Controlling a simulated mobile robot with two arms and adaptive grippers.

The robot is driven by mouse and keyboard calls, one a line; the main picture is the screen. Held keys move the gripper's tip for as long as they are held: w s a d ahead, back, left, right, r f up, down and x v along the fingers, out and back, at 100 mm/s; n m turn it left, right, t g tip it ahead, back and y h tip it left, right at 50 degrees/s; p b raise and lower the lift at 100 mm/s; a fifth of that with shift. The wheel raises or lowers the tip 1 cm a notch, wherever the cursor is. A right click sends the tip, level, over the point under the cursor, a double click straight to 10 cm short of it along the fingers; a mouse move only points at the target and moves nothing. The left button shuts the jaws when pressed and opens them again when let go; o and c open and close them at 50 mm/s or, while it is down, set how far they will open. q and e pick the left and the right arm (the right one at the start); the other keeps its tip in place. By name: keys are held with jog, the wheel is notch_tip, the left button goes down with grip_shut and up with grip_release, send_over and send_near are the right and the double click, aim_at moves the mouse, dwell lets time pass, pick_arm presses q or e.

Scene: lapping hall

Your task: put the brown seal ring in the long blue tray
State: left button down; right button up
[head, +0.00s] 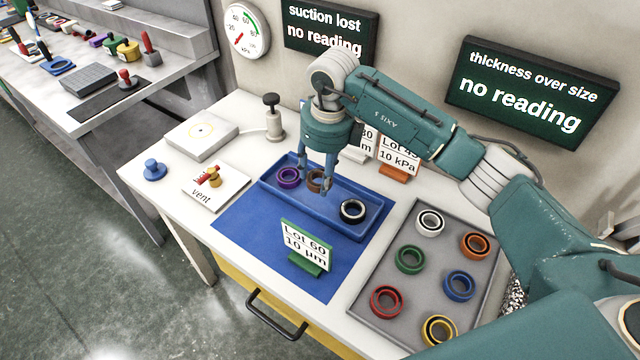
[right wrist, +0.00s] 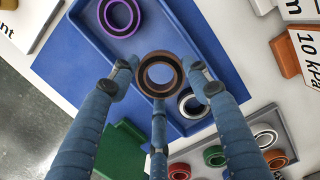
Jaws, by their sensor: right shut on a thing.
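The brown seal ring (right wrist: 143,73) sits between the fingertips of my right gripper (right wrist: 160,80), which is shut on it. In the head view the brown ring (head: 313,181) is partly hidden by the fingers of my right gripper (head: 316,186). It is over the middle of the long blue tray (head: 335,220), between a purple ring (head: 279,178) and a black ring (head: 343,213) lying in that tray. I cannot tell whether the brown ring touches the tray floor. My left gripper is not in view.
A grey tray (head: 395,262) at the right holds several coloured rings. A green "Lot 60" sign (head: 303,247) stands on the blue mat (head: 245,225) in front of the blue tray. A black-knobbed post (head: 273,122) and a vent plate (head: 228,195) are at the left.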

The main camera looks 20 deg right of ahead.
aim_at(319, 196)
notch_tip(319, 196, down, 4)
jog(key=shift+f+p, duration=0.25)
jog(key=shift+p, duration=0.05)
jog(key=shift+f, duration=0.1)
jog(key=shift+f, duration=0.15)
jog(key=o, duration=0.9)
jog(key=shift+r, duration=0.65)
jog(key=r, duration=0.3)
jog(key=s+r+b, duration=0.1)
jog(key=r, duration=0.7)
jog(key=shift+s+d, duration=0.15)
jog(key=shift+d, duration=0.2)
